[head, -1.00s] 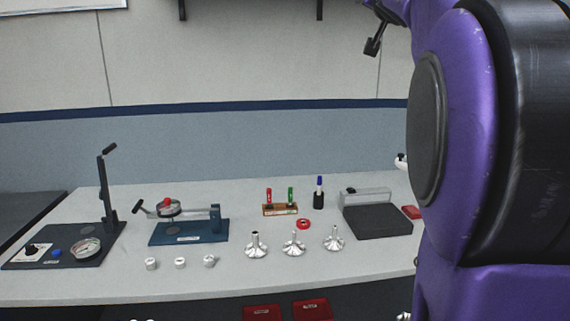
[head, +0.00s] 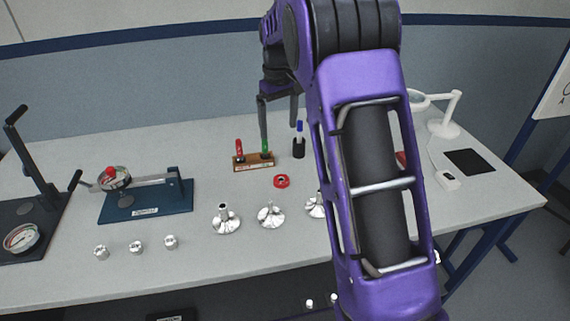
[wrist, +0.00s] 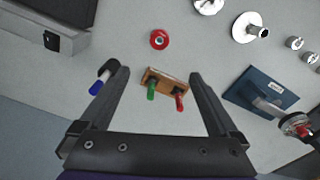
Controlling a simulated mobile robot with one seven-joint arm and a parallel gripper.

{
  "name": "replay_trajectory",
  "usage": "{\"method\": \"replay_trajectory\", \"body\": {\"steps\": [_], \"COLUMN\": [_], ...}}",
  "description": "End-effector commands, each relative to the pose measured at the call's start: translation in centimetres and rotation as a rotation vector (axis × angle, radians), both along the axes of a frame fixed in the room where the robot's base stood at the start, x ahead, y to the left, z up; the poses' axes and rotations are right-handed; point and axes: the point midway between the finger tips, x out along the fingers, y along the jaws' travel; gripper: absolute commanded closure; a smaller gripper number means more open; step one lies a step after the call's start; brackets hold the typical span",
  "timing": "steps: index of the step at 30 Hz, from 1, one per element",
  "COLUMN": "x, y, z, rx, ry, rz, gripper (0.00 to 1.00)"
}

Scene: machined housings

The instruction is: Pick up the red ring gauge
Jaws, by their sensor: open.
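The red ring gauge (head: 281,181) lies flat on the grey bench, in front of the wooden block with the red and green plug gauges. It also shows in the wrist view (wrist: 159,39), near the top centre, with nothing touching it. My gripper (head: 279,118) is open and empty above the back of the bench, behind and above the ring in the head view. In the wrist view its fingers (wrist: 157,82) are spread wide, with the wooden block between them and the ring beyond their tips.
The wooden gauge block (head: 253,162) and a pen cup (head: 299,148) stand behind the ring. Flanged metal housings (head: 271,214) stand in front of it. A blue fixture (head: 146,201) is at left. A dark block (wrist: 62,12) shows in the wrist view. Bare bench surrounds the ring.

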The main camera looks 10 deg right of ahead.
Motion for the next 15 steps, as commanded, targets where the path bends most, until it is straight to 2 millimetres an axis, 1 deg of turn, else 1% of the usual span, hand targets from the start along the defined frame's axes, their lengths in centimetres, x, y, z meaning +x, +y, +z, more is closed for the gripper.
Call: {"method": "replay_trajectory", "body": {"steps": [2,5,8,15], "x": [-0.5,-0.7,-0.7,-0.7], "y": [0.1,0.1,0.1,0.1], "z": [-0.6,-1.8,-3.8,-9.0], "rx": [0.001,0.002,0.002,0.001], "ry": [0.03,0.042,0.042,0.04], "rz": [0.013,0.018,0.018,0.015], "gripper": [0.04,0.04,0.04,0.04]}}
